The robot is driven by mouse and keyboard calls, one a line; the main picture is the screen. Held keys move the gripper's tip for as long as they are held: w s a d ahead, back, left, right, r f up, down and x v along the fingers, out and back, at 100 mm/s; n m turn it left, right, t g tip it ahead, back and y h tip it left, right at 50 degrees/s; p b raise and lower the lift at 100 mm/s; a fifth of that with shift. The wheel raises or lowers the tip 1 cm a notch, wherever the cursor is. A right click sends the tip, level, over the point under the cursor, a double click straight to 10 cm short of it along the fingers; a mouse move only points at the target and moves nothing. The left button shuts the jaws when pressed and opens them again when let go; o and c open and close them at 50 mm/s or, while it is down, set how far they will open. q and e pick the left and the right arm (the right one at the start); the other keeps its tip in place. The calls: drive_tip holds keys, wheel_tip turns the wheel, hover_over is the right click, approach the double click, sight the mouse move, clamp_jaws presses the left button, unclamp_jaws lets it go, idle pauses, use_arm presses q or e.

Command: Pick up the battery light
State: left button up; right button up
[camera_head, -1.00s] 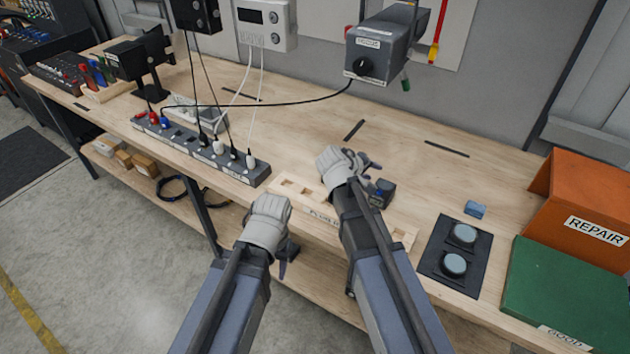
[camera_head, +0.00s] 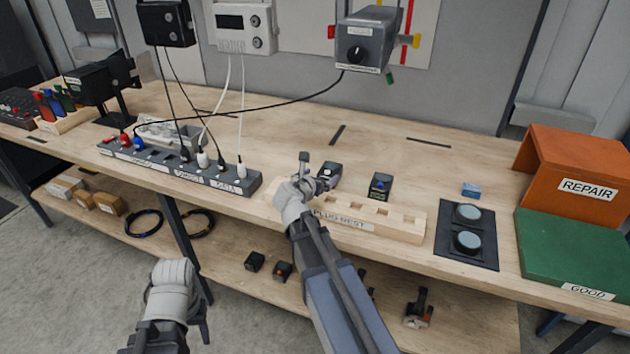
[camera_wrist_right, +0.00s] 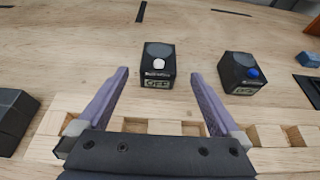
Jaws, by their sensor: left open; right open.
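Two small dark boxes stand on the bench behind the wooden plug rest; their labels are too small to read surely, so I cannot tell which is the battery light. The white-knobbed box (camera_wrist_right: 158,65) is ahead of and between my right fingers in the right wrist view; it also shows in the head view (camera_head: 328,172). The blue-knobbed box (camera_wrist_right: 245,72) stands to its right, also in the head view (camera_head: 381,186). My right gripper (camera_head: 312,176) is open and empty above the plug rest. My left gripper (camera_head: 194,310) is open, low in front of the bench.
The plug rest (camera_head: 400,222) lies along the front edge. A power strip (camera_head: 225,180) with plugs and cables is left. A black pad with two round buttons (camera_head: 467,242), a blue block (camera_head: 471,189), an orange REPAIR bin (camera_head: 570,150) and a green GOOD tray (camera_head: 570,250) are right.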

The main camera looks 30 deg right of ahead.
sight(327, 172)
drive_tip(key=shift+f+b+x, duration=0.15)
drive_tip(key=shift+b+x, duration=0.7)
drive_tip(key=shift+x, duration=1.15)
drive_tip(key=shift+f+b+x, duration=0.1)
drive_tip(key=shift+b+x, duration=0.75)
drive_tip(key=shift+x, duration=1.15)
drive_tip(key=shift+a+r, duration=0.1)
drive_tip(key=shift+a, duration=0.1)
drive_tip(key=shift+c, duration=0.6)
clamp_jaws()
